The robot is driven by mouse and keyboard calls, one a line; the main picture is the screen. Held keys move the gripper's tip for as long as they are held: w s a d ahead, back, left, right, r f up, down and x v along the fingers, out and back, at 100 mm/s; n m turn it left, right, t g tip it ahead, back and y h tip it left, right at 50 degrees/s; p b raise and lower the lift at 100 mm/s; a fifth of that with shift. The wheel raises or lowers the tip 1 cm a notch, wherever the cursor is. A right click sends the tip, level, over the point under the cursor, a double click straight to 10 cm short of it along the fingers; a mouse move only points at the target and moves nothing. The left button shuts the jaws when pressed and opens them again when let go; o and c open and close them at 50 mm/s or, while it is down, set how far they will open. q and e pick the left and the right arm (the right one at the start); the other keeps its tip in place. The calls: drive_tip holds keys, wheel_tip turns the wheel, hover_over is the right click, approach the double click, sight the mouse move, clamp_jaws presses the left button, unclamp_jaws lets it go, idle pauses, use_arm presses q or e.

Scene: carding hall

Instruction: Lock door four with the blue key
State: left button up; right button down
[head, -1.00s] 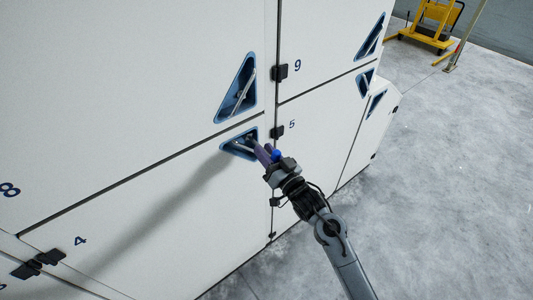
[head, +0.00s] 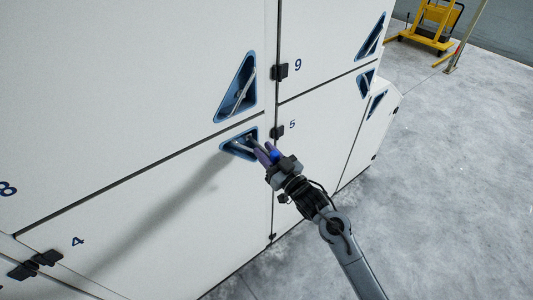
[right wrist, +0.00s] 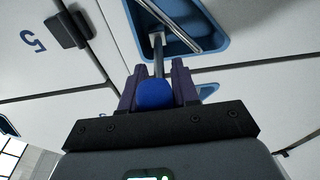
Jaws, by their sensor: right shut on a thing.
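Door four (head: 150,215) is the white lower panel marked 4, and it sits shut, flush with its neighbours. Its blue triangular recess (head: 229,146) is at the upper right corner, with a metal handle inside. My right gripper (head: 268,152) is shut on the blue key (head: 275,155), in front of this recess. In the right wrist view the key's blue head (right wrist: 154,95) sits between the purple fingers (right wrist: 183,84). Its grey shaft (right wrist: 158,52) points into the recess (right wrist: 211,45); whether its tip is in the lock cannot be told. My left gripper is out of view.
Door five (head: 318,140) is to the right, with door nine (head: 320,45) above it. Another triangular recess with a handle (head: 237,88) lies just above door four's. Black hinges (head: 277,132) stick out along the seam. Grey floor (head: 445,180) is open at right; a yellow cart (head: 438,22) stands far back.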

drive_tip(key=shift+n, duration=0.7)
drive_tip(key=shift+n+g+y+b, duration=0.4)
drive_tip(key=shift+n, duration=1)
drive_tip(key=shift+r, duration=0.1)
drive_tip(key=shift+m+p, duration=0.8)
drive_tip(key=shift+m+t+h+p, duration=0.3)
drive_tip(key=shift+m+p, duration=0.15)
drive_tip(key=shift+m, duration=0.15)
drive_tip(key=shift+m, duration=0.3)
